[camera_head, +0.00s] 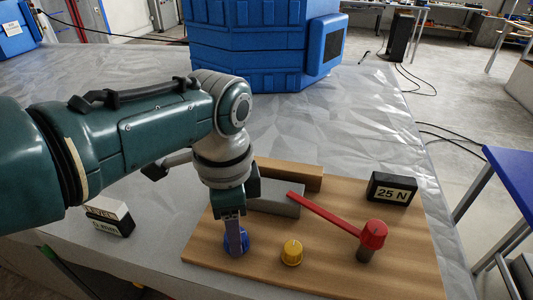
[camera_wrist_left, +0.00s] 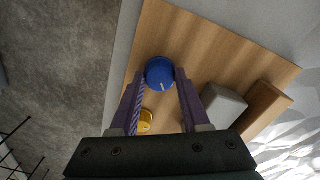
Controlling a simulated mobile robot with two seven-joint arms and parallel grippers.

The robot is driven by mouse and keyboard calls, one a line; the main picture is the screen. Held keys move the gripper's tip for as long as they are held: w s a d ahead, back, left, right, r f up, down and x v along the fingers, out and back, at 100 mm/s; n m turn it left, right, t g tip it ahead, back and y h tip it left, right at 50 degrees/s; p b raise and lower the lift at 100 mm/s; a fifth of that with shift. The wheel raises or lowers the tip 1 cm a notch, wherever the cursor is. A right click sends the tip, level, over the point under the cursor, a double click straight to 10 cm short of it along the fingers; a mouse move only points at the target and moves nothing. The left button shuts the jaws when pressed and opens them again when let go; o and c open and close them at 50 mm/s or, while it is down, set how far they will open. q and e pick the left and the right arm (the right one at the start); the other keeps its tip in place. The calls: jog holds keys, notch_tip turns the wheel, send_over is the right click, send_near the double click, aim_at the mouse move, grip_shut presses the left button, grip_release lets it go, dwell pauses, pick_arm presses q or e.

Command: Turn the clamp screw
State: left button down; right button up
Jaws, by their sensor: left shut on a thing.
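A round blue knob (camera_head: 246,241) sits at the front left of a wooden board (camera_head: 330,270). My left gripper (camera_head: 235,247) points down over it and is shut on it. In the left wrist view the blue knob (camera_wrist_left: 160,71), with a pale mark on its face, lies between the two purple fingertips. A yellow knob (camera_head: 291,253) stands to its right on the board. A red lever (camera_head: 335,218) with a round red head stands farther right. Nothing in view is labelled as the clamp screw. My right gripper is not in view.
A grey block (camera_head: 285,200) and a wooden block (camera_head: 300,175) stand behind the knobs. A black "25 N" display (camera_head: 391,188) is at the board's back right. Small labelled boxes (camera_head: 108,217) lie left of the board. A large blue container (camera_head: 260,45) stands behind.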

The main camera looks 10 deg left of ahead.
pick_arm(q)
jog(key=m, duration=0.3)
jog(key=shift+m, duration=2.1)
jog(key=shift+c, duration=1.9)
grip_release()
